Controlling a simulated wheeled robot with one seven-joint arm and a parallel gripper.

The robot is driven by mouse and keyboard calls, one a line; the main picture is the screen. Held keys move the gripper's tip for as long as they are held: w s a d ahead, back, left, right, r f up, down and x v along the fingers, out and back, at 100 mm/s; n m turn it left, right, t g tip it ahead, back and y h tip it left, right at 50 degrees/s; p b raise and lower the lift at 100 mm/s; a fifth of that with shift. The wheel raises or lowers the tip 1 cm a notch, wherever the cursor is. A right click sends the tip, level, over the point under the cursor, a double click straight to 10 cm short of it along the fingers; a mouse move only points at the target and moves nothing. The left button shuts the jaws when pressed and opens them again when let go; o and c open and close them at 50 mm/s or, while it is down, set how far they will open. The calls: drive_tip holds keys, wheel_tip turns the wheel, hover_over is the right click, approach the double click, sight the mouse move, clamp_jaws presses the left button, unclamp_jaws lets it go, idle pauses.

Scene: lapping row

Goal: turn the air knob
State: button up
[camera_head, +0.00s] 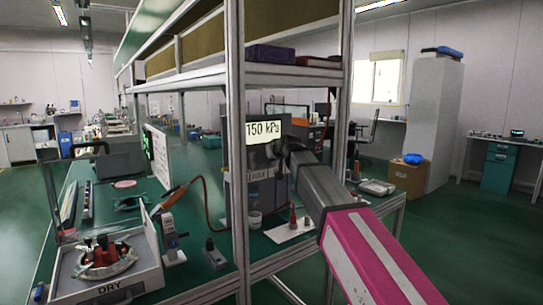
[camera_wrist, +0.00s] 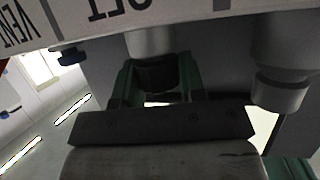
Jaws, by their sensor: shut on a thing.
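A grey control unit (camera_head: 254,188) stands on the green bench, with a lit display (camera_head: 263,129) reading 150 kPa. My gripper (camera_head: 283,150) reaches its front from the right. In the wrist view my gripper (camera_wrist: 155,84) has its green jaws around a dark knob (camera_wrist: 157,74) under a pale label strip (camera_wrist: 200,12) with upside-down lettering. The jaws are shut on this knob. In the head view the knob is hidden behind my gripper, and its turned angle cannot be told.
A grey cylindrical fitting (camera_wrist: 282,88) sticks out right of the jaws, and a small black knob (camera_wrist: 70,57) left. A white box marked DRY (camera_head: 122,287) sits at the front left.

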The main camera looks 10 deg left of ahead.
drive_tip(key=shift+m+t+h, duration=0.4)
drive_tip(key=shift+m+h, duration=0.5)
drive_tip(key=o, duration=0.9)
drive_tip(key=shift+s, duration=0.1)
drive_tip(key=v, duration=1)
drive_tip(key=shift+s+d, duration=0.2)
drive_tip(key=shift+s, duration=0.1)
